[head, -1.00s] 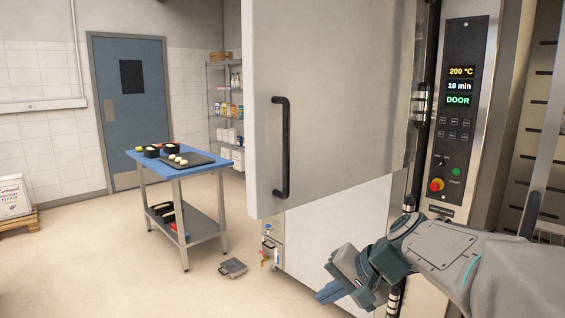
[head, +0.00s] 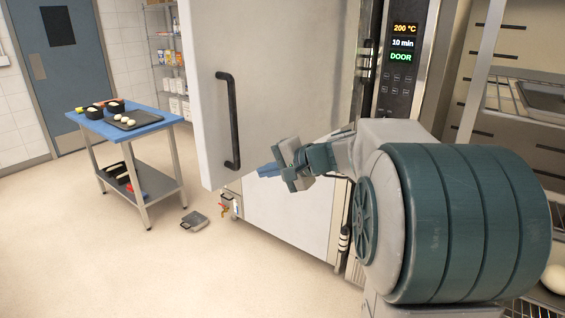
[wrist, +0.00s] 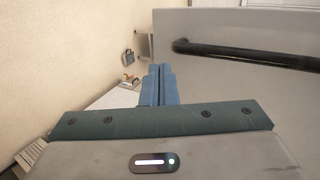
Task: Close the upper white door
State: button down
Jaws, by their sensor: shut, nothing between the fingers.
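The upper white door (head: 272,90) stands swung open, its broad pale face with a black vertical bar handle (head: 228,120) turned toward me in the head view. Its hinges are at its right, beside the control panel. My gripper (head: 266,170) is shut and empty, at the door's lower part, to the right of the handle's lower end. I cannot tell whether the fingers touch the door.
A control panel (head: 397,85) reading 200 °C, 10 min and DOOR is right of the door. A blue-topped table (head: 150,131) with trays stands at left. A grey scale-like item (head: 194,220) lies on the floor. A rack (head: 490,95) is at right. Floor at front left is clear.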

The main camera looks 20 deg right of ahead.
jog(key=shift+w+a+f+p, duration=0.15)
jog(key=shift+w+a+p, duration=0.25)
jog(key=shift+w+a, duration=0.6)
jog(key=shift+w+a+f+p, duration=0.1)
jog(key=shift+w+a+p, duration=0.3)
jog(key=shift+w+a, duration=0.55)
jog(key=shift+w+d, duration=0.1)
jog(key=shift+d, duration=0.05)
